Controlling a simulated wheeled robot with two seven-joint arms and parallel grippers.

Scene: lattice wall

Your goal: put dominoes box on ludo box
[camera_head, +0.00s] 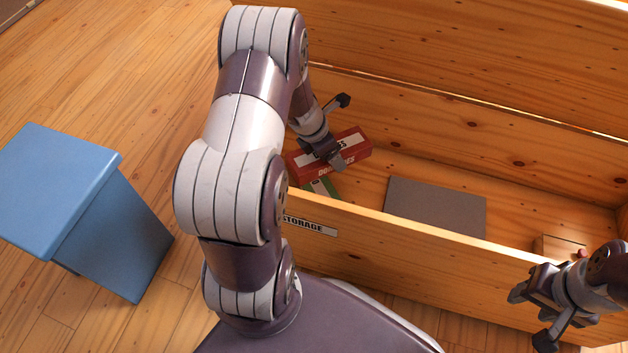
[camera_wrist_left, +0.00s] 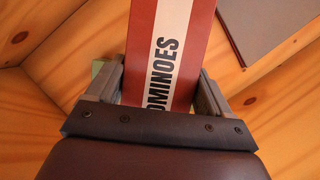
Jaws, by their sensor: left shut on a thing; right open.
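The red dominoes box (camera_head: 345,150), with a white lettered band, is in my left gripper (camera_head: 326,132) inside the wooden storage bin. In the left wrist view the dominoes box (camera_wrist_left: 168,50) sits between the two fingers of the left gripper (camera_wrist_left: 160,90), which are shut on it. A green box (camera_head: 322,187) with a pale mark shows just below the dominoes box, mostly hidden; I cannot read a ludo label on it. A green bit (camera_wrist_left: 97,68) also shows by the left finger. My right gripper (camera_head: 532,315) is open and empty, by the bin's front wall.
The wooden bin (camera_head: 420,245) has tall walls and a "STORAGE" label. A flat grey panel (camera_head: 435,208) lies on its floor, also at the wrist view's upper right (camera_wrist_left: 262,25). A small wooden block (camera_head: 558,246) is at the right. A blue container (camera_head: 85,215) stands outside, left.

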